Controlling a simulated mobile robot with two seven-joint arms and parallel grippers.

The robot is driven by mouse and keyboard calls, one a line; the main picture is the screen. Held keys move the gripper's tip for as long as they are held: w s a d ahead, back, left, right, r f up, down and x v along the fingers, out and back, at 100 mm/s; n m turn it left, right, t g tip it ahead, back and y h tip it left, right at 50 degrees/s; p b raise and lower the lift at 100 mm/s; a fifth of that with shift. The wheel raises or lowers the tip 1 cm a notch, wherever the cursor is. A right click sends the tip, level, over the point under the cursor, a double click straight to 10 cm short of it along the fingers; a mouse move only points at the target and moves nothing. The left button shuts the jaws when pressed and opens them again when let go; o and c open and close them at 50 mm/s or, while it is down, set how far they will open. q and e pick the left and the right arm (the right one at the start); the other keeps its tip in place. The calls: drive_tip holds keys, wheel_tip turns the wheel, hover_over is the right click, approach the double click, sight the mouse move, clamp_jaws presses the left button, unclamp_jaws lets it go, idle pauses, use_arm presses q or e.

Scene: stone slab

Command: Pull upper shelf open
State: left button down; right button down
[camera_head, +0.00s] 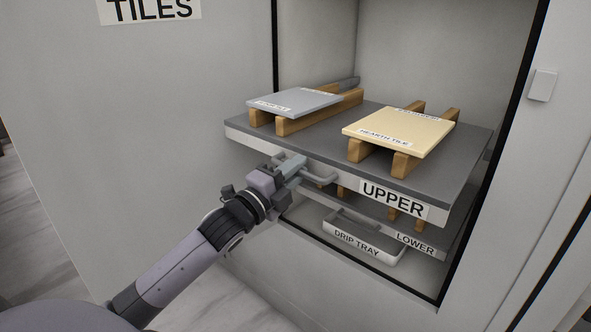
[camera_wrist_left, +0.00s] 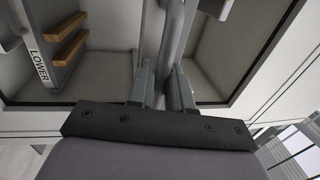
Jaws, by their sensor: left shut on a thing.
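The upper shelf (camera_head: 322,138) is a dark grey slab with a light front edge labelled UPPER. It juts out past the front frame of the cabinet. A grey bar handle (camera_head: 322,180) is on its front edge. My left gripper (camera_head: 292,166) is shut on this handle, left of the UPPER label. In the left wrist view the handle (camera_wrist_left: 172,40) runs up from between the fingers of my left gripper (camera_wrist_left: 161,90). A grey tile (camera_head: 295,103) and a cream hearth tile (camera_head: 400,130) lie flat on wooden strips on the shelf. My right gripper is not in view.
The lower shelf (camera_head: 436,243), labelled LOWER, lies beneath the upper one. A white drip tray (camera_head: 362,245) sits below on the cabinet floor. The open cabinet door (camera_head: 150,120), labelled TILES, stands at the left. The cabinet's side wall (camera_head: 540,170) is at the right.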

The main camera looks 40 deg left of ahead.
use_arm(q)
drive_tip(key=c, duration=1.2)
unclamp_jaws()
drive_tip(key=b+v, duration=0.1)
drive_tip(key=v, duration=0.6)
drive_tip(key=shift+f, duration=0.1)
drive_tip(key=s+d+f+n+g, duration=0.3)
drive_tip(key=f+n, duration=0.2)
drive_tip(key=f, duration=0.6)
drive_tip(key=s+d+f+n+g, duration=0.3)
drive_tip(key=s+d+f+n, duration=0.15)
drive_tip(key=f, duration=0.55)
drive_tip(key=s+d+f+n+g, duration=0.3)
drive_tip(key=s+d+f+n, duration=0.4)
drive_tip(key=f, duration=0.4)
drive_tip(key=s+d, duration=0.1)
drive_tip(key=s, duration=0.1)
drive_tip(key=shift+s+d+f+g+p, duration=0.25)
drive_tip(key=shift+s+d+g+p, duration=0.15)
